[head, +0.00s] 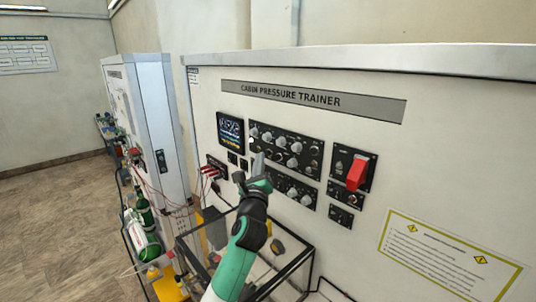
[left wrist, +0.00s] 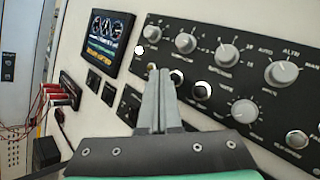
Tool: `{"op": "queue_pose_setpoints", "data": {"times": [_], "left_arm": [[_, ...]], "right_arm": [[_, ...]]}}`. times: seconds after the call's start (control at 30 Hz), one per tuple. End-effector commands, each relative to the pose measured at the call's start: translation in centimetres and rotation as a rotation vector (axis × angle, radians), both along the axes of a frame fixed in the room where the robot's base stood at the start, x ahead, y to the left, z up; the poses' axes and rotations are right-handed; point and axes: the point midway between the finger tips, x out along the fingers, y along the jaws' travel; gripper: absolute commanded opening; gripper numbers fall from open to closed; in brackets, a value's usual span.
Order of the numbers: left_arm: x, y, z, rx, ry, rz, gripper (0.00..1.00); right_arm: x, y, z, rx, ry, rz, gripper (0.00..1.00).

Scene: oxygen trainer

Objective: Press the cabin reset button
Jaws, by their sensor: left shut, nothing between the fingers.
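The white cabin pressure trainer panel (head: 420,155) fills the right of the head view. Its upper black control block (head: 285,148) carries several grey knobs and small round buttons. In the left wrist view, two dark buttons with bright rims, one (left wrist: 202,90) right of the fingers and one (left wrist: 177,77) beside their tips, sit below the knobs. Their labels are too small to read, so I cannot tell which is the cabin reset button. My left gripper (head: 258,160) is shut and empty, its tips in front of the block's lower left; contact cannot be told. It also shows in the left wrist view (left wrist: 158,72).
A display screen (head: 231,131) is left of the knobs. A red switch guard (head: 357,172) sticks out at the right. Red leads (left wrist: 60,95) plug in at the left. A black-framed clear case (head: 290,278) stands below. Green cylinders (head: 145,215) stand further left.

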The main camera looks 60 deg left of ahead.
Motion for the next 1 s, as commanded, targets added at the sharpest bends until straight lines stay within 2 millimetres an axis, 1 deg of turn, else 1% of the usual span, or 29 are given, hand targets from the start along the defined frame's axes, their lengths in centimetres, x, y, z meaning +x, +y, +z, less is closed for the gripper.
{"op": "queue_pose_setpoints", "data": {"times": [0.6, 0.83, 1.0], "left_arm": [[0.03, 0.01, -0.01, 0.000, 0.000, 0.000, 0.00], [0.72, 0.12, -0.07, 0.001, 0.001, 0.000, 0.00], [0.85, 0.15, 0.02, 0.000, 0.000, 0.000, 0.00]], "right_arm": [[0.00, 0.00, -0.03, 0.000, 0.000, 0.000, 0.50], [0.00, 0.00, -0.40, 0.000, 0.000, 0.000, 0.50], [0.00, 0.00, -0.37, 0.000, 0.000, 0.000, 0.50]]}}
